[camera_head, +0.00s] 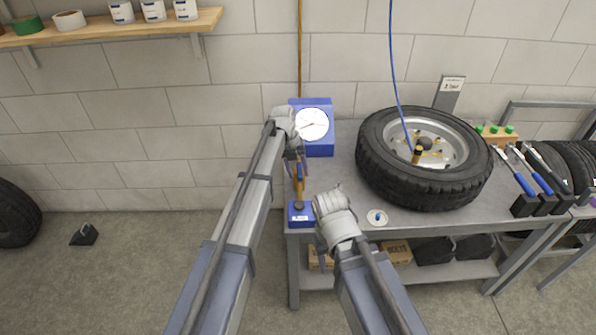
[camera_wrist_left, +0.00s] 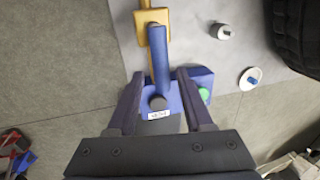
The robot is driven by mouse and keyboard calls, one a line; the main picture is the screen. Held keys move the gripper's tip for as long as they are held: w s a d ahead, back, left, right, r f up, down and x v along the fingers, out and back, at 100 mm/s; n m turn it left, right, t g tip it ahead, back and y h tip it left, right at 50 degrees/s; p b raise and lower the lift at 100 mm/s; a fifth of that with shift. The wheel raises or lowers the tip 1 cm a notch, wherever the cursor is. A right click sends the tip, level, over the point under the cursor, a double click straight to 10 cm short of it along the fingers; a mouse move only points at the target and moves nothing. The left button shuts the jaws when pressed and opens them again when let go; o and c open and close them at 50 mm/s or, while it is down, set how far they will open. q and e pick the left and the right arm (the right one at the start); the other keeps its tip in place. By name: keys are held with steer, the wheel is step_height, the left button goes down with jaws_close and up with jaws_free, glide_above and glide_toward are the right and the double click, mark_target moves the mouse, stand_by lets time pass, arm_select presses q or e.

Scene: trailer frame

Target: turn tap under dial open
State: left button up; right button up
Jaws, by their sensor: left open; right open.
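The dial (camera_head: 312,124) is a white round face on a blue box at the back left of the workbench. Under it, at the bench's front left, is the tap, with a blue labelled base (camera_head: 300,218) and a brass part (camera_head: 298,185). My right gripper (camera_head: 321,248) is open, low by the bench's front edge.
A tyre on a wheel (camera_head: 425,190) fills the bench's middle, with a blue hose (camera_head: 392,60) running down to it. A small white disc with a blue knob (camera_head: 377,218) lies near the front edge. Blue-handled tools (camera_head: 540,183) stand at the right. A wooden shelf (camera_head: 100,30) hangs upper left.

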arm_select(q)
steer(key=shift+r, duration=0.1)
steer(key=r+p, duration=0.2)
steer(key=a+r+p, duration=0.1)
steer(key=r+p, duration=0.4)
steer(key=shift+s+a+r+p, duration=0.1)
steer(key=shift+a+r+p, duration=0.15)
steer(key=shift+p, duration=0.1)
stand_by(0.4)
steer(key=s+n+y, duration=0.1)
steer(key=s+n, duration=0.9)
steer(key=s, duration=0.1)
steer(key=s+n+y, duration=0.1)
steer(key=s+n, duration=0.9)
steer(key=s, duration=0.1)
steer(key=s+n+y, duration=0.1)
steer(key=s+n, duration=1)
steer(key=shift+s+d+f, duration=0.2)
steer(key=shift+s, duration=0.1)
